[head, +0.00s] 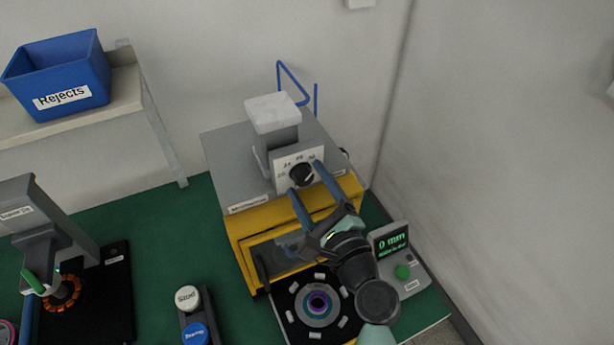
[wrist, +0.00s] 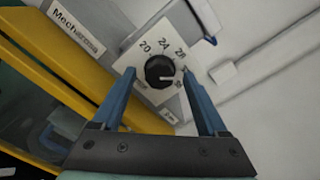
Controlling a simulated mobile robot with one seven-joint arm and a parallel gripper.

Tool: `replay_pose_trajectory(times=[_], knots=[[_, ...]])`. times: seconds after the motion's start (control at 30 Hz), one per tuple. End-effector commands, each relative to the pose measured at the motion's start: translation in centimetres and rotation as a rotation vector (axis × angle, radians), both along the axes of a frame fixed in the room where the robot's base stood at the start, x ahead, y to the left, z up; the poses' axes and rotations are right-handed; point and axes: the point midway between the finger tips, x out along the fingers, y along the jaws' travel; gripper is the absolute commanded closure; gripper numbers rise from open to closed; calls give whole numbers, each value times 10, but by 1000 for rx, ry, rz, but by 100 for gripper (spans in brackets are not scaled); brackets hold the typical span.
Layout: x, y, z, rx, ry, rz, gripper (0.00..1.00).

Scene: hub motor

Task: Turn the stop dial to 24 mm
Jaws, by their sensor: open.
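The stop dial (head: 302,174) is a round black knob on a white plate on the front of the grey press head. In the wrist view the dial (wrist: 160,72) has the marks 20, 24 and 28 around its top, and a further mark at the right is too small to read. Its white pointer line seems to point right, past 28, away from 24. My gripper (head: 305,178) is open, its two blue fingers on either side of the dial. In the wrist view my gripper (wrist: 158,74) frames the knob; contact cannot be told.
A yellow press frame (head: 248,222) stands below the dial. A black fixture with a ringed hub (head: 317,304) lies before it. A small display (head: 391,243) at right reads 0 mm. Buttons (head: 188,297), another station (head: 42,230) and a blue Rejects bin (head: 60,75) are left.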

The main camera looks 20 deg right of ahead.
Motion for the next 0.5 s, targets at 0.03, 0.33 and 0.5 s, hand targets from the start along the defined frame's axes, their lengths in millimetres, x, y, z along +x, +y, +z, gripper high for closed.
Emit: replay_pose_trajectory(times=[0.03,0.33,0.5], knots=[[4,0,1,0,-1,1,24],[10,0,0,0,1,1,24],[9,0,0,0,0,0,38]])
